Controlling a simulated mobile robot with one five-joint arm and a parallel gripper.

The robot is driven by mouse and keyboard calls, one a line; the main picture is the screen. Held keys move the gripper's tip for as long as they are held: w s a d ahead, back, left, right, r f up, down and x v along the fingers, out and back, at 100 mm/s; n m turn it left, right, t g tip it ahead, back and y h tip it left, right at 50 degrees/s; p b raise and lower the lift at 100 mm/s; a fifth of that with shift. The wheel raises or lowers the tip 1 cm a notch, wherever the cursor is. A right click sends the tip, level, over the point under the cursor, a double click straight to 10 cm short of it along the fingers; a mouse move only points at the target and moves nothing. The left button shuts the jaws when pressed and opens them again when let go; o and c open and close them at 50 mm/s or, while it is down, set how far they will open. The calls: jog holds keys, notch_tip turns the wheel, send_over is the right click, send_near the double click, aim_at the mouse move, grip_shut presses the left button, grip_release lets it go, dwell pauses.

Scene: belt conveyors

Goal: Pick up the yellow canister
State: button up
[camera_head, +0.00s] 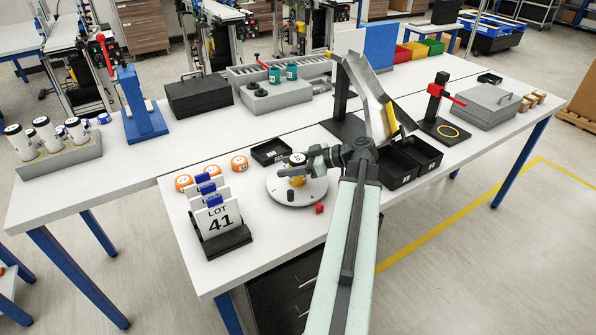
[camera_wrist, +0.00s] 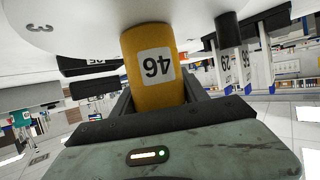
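The yellow canister (camera_head: 297,180) has a white top and stands on a round white turntable (camera_head: 283,196). In the wrist view the canister (camera_wrist: 152,65) appears upside down, with a white label reading 46, and its base meets the turntable (camera_wrist: 75,22). My gripper (camera_head: 308,163) is at the canister, coming from the right in the head view. In the wrist view the dark fingers of my gripper (camera_wrist: 158,98) lie on both sides of the canister. I cannot tell whether they press on it.
A rack marked LOT 41 (camera_head: 222,240) stands at left. Orange-sided round pieces (camera_head: 239,162), a black tray (camera_head: 270,151) and black bins (camera_head: 420,152) are close by.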

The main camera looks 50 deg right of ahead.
aim_at(291, 157)
grip_shut()
jog(key=shift+r+p, duration=0.3)
jog(key=r+p, duration=0.3)
jog(key=shift+s+d+r, duration=0.15)
jog(key=shift+s+r, duration=0.05)
jog(key=shift+s, duration=0.05)
jog(key=s+d, duration=0.2)
jog(key=s, duration=0.5)
jog(key=s+d+r+p, duration=0.1)
jog(key=s+d, duration=0.2)
jog(key=s, duration=0.4)
jog(key=shift+s+d, duration=0.25)
